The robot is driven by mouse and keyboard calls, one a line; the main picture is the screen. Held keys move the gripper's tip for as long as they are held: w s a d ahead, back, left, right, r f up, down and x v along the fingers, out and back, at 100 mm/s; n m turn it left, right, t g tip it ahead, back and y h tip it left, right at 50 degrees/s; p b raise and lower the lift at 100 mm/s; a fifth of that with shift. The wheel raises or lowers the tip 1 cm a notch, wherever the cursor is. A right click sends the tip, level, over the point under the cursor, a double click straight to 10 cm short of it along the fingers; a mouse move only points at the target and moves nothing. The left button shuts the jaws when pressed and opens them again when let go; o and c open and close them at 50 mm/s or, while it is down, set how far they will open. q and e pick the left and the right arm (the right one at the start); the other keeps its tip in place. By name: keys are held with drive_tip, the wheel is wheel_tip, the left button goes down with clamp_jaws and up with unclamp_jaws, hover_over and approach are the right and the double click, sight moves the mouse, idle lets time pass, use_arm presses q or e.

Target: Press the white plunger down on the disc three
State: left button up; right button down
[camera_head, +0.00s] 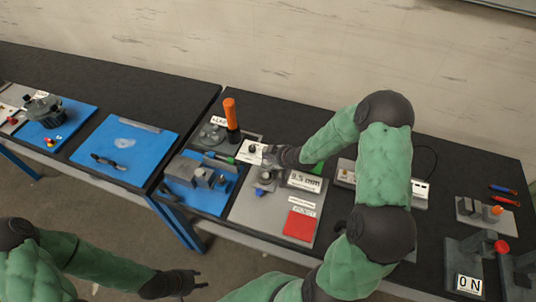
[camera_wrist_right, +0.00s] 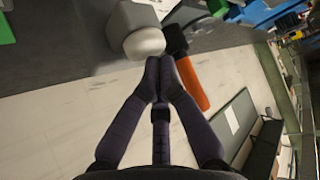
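In the right wrist view, a pale, rounded white-grey end (camera_wrist_right: 145,43) on a grey block lies just past my right fingertips (camera_wrist_right: 160,62). It may be the white plunger, but I cannot tell for sure. The right fingers are together with nothing visible between them, and I cannot tell whether they touch it. In the head view, my right gripper (camera_head: 270,155) is beside a white plate with a dark knob (camera_head: 251,151), above a grey fixture (camera_head: 265,177). I cannot make out disc three. My left gripper (camera_head: 200,279) is low at the left, its fingers apart and empty.
A display reading in mm (camera_head: 304,181) and a red pad (camera_head: 299,226) are on the grey board. An orange-handled tool (camera_head: 231,115) stands behind. Blue mats (camera_head: 150,145) with parts lie left. My right arm covers the table's middle right.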

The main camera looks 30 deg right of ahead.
drive_tip(key=shift+s+a+f, duration=0.25)
drive_tip(key=shift+s+f, duration=0.3)
drive_tip(key=shift+f, duration=0.2)
drive_tip(key=shift+r, duration=0.1)
idle(0.3)
drive_tip(key=shift+w+d+r+p, duration=0.1)
drive_tip(key=shift+w+r+p, duration=0.2)
drive_tip(key=shift+r+p, duration=0.35)
wheel_tip(320, 180, up, 2)
drive_tip(key=shift+p, duration=0.5)
drive_tip(key=shift+w+d+r+p, duration=0.1)
drive_tip(key=shift+w+r+p, duration=0.1)
drive_tip(key=shift+r+p, duration=0.45)
drive_tip(key=shift+r, duration=0.15)
wheel_tip(320, 180, up, 5)
drive_tip(key=p, duration=0.4)
